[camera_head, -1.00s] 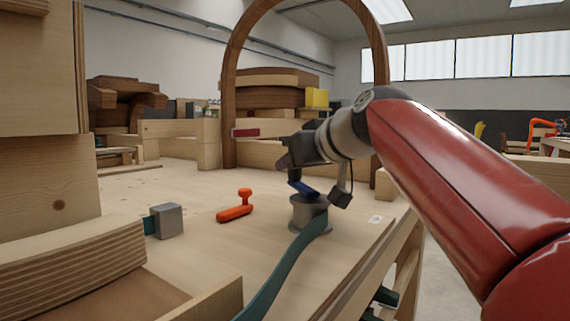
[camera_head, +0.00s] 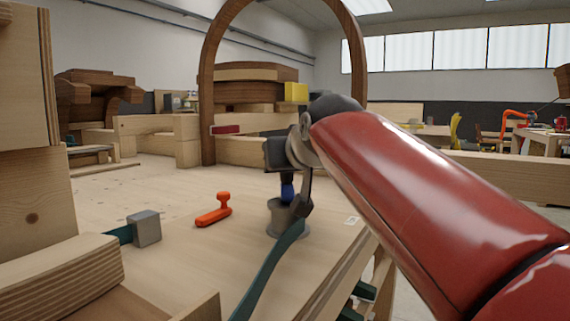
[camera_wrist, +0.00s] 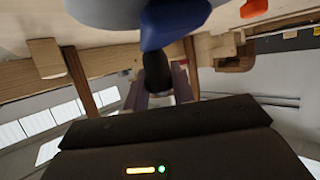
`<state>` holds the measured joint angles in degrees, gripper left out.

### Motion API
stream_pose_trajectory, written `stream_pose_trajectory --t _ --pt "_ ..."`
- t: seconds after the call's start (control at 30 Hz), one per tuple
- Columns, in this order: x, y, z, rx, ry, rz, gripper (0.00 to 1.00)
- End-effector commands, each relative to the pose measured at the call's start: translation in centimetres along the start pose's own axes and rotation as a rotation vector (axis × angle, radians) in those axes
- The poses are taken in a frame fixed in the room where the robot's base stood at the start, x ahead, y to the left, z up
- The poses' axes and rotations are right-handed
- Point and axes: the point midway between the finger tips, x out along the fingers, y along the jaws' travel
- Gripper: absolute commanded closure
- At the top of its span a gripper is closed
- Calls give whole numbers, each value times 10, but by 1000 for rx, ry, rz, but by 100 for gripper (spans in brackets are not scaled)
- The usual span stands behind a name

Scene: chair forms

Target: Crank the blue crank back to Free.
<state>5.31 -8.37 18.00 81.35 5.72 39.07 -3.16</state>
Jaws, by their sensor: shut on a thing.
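The blue crank (camera_head: 288,192) sits on top of a grey drum (camera_head: 285,220) on the bench. In the wrist view, its blue arm (camera_wrist: 172,22) is at the top, and a black handle (camera_wrist: 156,72) extends from it towards my gripper. My gripper (camera_wrist: 158,82) is shut on this handle, one finger on each side. In the head view, my gripper (camera_head: 287,176) is above the drum, partly hidden by my arm. A teal strap (camera_head: 266,270) runs from the drum towards the front. A small white label (camera_head: 352,220) is right of the drum; its text is unreadable.
An orange tool (camera_head: 214,214) lies left of the drum. A grey block (camera_head: 145,228) is farther left. A wooden arch (camera_head: 207,100) stands behind the bench. Stacked wooden forms (camera_head: 45,265) take up the left front. The bench top between them is mostly clear.

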Motion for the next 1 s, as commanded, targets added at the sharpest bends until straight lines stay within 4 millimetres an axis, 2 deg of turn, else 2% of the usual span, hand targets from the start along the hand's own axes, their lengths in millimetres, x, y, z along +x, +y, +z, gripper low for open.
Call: stream_pose_trajectory --t 0.13,0.17,0.3,0.57,0.67,1.0 --pt "0 0 0 1 -1 -1 100" --pt "0 0 0 1 -1 -1 73" --pt "0 0 0 0 -1 -1 54" --pt "0 0 0 0 -1 -1 54" --pt "-6 0 0 0 0 -1 54" --pt "-60 0 0 -1 1 -1 54"
